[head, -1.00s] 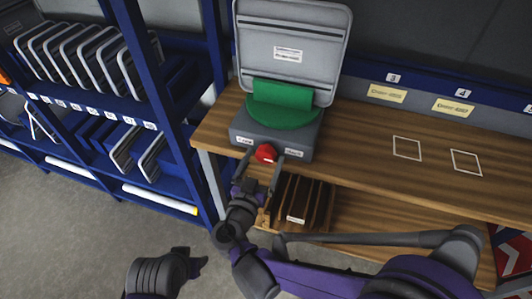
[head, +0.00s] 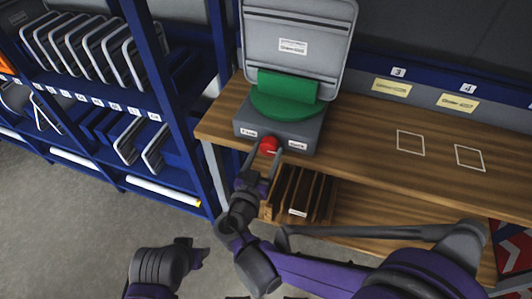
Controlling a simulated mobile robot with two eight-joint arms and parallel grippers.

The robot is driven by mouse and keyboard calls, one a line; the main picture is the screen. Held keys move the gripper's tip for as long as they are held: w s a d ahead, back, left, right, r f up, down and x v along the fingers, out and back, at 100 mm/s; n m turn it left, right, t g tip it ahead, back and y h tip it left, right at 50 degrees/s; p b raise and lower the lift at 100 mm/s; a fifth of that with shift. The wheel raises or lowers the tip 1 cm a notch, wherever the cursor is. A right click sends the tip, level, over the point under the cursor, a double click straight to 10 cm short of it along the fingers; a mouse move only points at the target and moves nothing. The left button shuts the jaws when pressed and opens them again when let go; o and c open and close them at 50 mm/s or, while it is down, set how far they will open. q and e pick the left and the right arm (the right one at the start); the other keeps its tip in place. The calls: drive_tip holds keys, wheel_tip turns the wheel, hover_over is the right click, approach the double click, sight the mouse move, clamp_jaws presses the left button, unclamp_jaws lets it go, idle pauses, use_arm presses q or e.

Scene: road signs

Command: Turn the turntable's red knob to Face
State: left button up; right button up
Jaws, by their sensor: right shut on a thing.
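The turntable's grey box (head: 263,133) stands on the wooden bench, with a round green platform (head: 289,106) on top. A grey sign panel (head: 298,35) stands upright in the green holder, its plain grey side with a white label towards me. The red knob (head: 269,144) is on the box's front, between a left label (head: 249,132) that seems to read Face and a right label (head: 297,145) that seems to read Back. My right gripper (head: 264,158) is shut on the knob, with fingers on either side. My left gripper (head: 197,255) is low, away from the bench; its jaws are unclear.
A blue rack (head: 177,105) with several grey-edged signs stands at the left. A wooden slotted holder (head: 300,195) is under the bench top, close to my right wrist. The bench top (head: 370,150) is clear right of the turntable, with white outlines marked on it.

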drive_tip(key=n, duration=2.2)
drive_tip(key=shift+n, duration=0.3)
drive_tip(key=n, duration=0.9)
drive_tip(key=shift+n, duration=1.9)
drive_tip(key=shift+r, duration=0.1)
